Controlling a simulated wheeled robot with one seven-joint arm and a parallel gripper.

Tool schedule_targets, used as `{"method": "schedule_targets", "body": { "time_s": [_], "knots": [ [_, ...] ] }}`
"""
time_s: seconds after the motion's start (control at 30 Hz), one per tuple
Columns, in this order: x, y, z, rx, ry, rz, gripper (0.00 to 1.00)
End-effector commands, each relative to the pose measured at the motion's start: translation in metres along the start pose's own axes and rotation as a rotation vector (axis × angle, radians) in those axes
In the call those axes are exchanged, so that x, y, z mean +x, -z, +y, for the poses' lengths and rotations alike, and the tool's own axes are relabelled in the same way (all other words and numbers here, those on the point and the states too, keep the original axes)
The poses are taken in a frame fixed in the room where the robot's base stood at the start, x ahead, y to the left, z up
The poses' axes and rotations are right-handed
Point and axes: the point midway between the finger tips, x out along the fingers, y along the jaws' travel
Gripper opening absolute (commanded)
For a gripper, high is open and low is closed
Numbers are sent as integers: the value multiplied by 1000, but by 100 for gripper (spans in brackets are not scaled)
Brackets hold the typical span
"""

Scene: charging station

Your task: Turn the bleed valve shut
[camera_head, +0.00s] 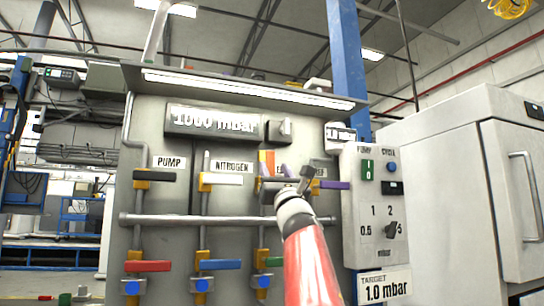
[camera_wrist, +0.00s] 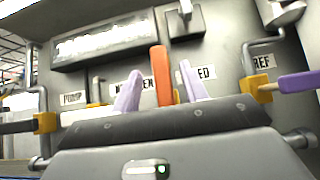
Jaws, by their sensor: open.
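The bleed valve's orange handle (camera_wrist: 161,75) stands upright in the wrist view, between my two pale purple fingertips. The valve's label (camera_wrist: 203,73) is partly hidden, with only "ED" readable. In the head view the orange handle (camera_head: 267,161) shows above my gripper, which hides most of the valve body. My gripper (camera_wrist: 161,88) is open, with a finger on each side of the handle and a visible gap to each. In the head view my gripper (camera_head: 288,186) is in front of the panel; whether it touches the handle cannot be told.
To the left are the pump valve's black handle (camera_head: 154,175) and the nitrogen valve's white handle (camera_head: 220,178); to the right is the REF valve's purple handle (camera_wrist: 300,82). All three lie horizontal. A horizontal pipe (camera_head: 180,219) runs below. The display (camera_head: 213,123) reads 1000 mbar.

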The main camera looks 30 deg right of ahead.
Motion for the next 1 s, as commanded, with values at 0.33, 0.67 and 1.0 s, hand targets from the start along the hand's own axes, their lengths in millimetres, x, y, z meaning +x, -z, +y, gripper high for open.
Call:
{"method": "schedule_targets", "body": {
  "time_s": [0.33, 0.67, 1.0],
  "knots": [
    [36, -2, 0, 3, 1, 0, 44],
    [36, 0, 0, 4, 1, 1, 38],
    [36, 0, 0, 4, 1, 1, 0]
  ]
}}
